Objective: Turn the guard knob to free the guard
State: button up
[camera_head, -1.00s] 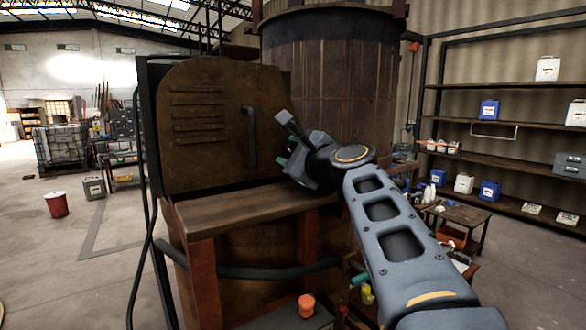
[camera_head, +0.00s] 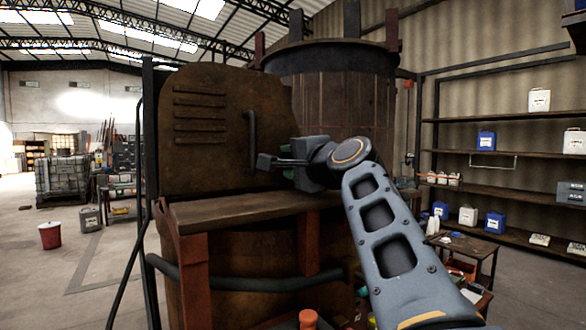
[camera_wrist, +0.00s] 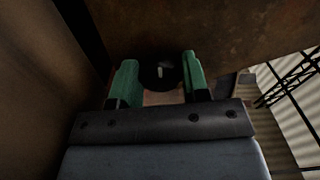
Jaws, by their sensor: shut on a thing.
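The guard (camera_head: 205,110) is a rusty brown panel with louvre slots and a dark vertical handle (camera_head: 251,138), standing upright in front of the vat (camera_head: 330,100). The knob is between the fingers, close to a rusty surface.
A wooden ledge (camera_head: 240,207) runs below the guard, with a dark pipe (camera_head: 250,284) under it. Shelves (camera_head: 500,117) with containers stand at the right, and a small table (camera_head: 468,246) below them. A red bucket (camera_head: 50,235) stands on open floor at the left.

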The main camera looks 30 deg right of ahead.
jog(key=shift+n, duration=0.4)
jog(key=o, duration=0.9)
jog(key=shift+o, duration=0.2)
jog(key=shift+s, duration=0.1)
jog(key=s+d+b, duration=0.1)
jog(key=s+b, duration=0.2)
jog(key=s, duration=1)
jog(key=shift+s+d+b, duration=0.25)
jog(key=shift+s+b, duration=0.05)
jog(key=shift+b, duration=0.05)
